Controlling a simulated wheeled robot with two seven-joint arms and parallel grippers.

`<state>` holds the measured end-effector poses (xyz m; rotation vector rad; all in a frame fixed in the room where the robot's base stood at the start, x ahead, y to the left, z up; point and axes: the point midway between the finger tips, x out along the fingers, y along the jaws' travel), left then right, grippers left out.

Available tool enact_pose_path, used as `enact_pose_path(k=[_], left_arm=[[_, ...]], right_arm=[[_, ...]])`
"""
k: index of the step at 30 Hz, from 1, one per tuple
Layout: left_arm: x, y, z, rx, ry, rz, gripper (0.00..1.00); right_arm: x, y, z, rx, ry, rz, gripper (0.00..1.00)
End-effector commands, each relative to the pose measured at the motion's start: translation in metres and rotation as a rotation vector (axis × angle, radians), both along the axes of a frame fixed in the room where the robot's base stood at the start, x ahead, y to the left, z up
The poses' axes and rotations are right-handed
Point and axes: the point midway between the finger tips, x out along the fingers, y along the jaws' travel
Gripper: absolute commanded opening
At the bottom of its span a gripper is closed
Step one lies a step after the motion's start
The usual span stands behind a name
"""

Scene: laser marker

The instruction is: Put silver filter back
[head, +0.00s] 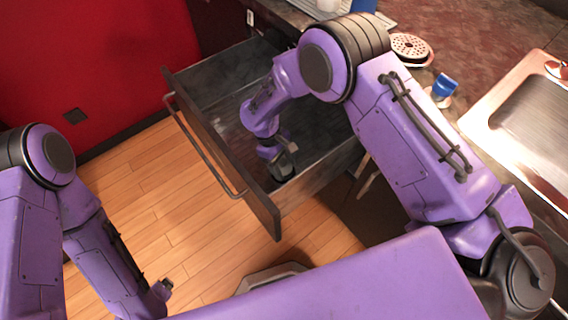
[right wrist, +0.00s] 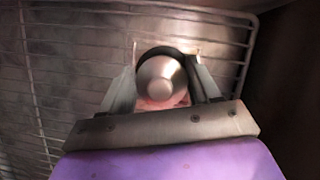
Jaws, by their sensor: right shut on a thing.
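The silver filter (right wrist: 162,76), a small shiny rounded piece with a dark rim behind it, sits between the fingers of my right gripper (right wrist: 163,88) in the right wrist view. The fingers are shut on it from both sides. In the head view my right gripper (head: 282,166) is inside the open drawer (head: 215,145), low near its front right part. The filter is hidden there by the gripper. My left gripper (head: 164,288) hangs low over the floor at the lower left, and its fingers are too small to read.
The drawer front with its long bar handle (head: 205,150) stands out over the wooden floor. On the counter at the right are a round perforated white piece (head: 411,46), a blue-topped item (head: 444,87) and a metal sink (head: 530,110). Wire bars (right wrist: 38,110) show in the right wrist view.

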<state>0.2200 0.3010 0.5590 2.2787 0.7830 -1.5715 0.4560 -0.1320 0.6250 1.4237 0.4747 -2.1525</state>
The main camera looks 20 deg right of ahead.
Motion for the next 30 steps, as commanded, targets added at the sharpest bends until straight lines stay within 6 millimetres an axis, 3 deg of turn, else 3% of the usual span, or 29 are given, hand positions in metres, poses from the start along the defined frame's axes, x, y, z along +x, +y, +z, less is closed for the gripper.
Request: enact_pose_path(k=[8,9,10,11,22,30], left_arm=[[0.000,0.000,-0.002,0.000,0.000,0.000,0.93],[0.000,0.000,-0.002,0.000,0.000,0.000,0.93],[0.000,0.000,-0.001,0.000,0.000,0.000,0.93],[0.000,0.000,-0.001,0.000,0.000,0.000,0.93],[0.000,0.000,0.000,0.000,0.000,0.000,0.93],[0.000,0.000,-0.001,0.000,0.000,0.000,0.93]], right_arm=[[0.000,0.000,-0.004,0.000,0.000,0.000,0.30],[0.000,0.000,-0.003,0.000,0.000,0.000,0.75],[0.000,0.000,-0.003,0.000,0.000,0.000,0.85],[0.000,0.000,-0.003,0.000,0.000,0.000,0.87],[0.003,0.001,0.007,0.000,-0.002,0.000,0.87],[0.024,0.017,0.069,0.002,-0.004,0.000,0.87]])
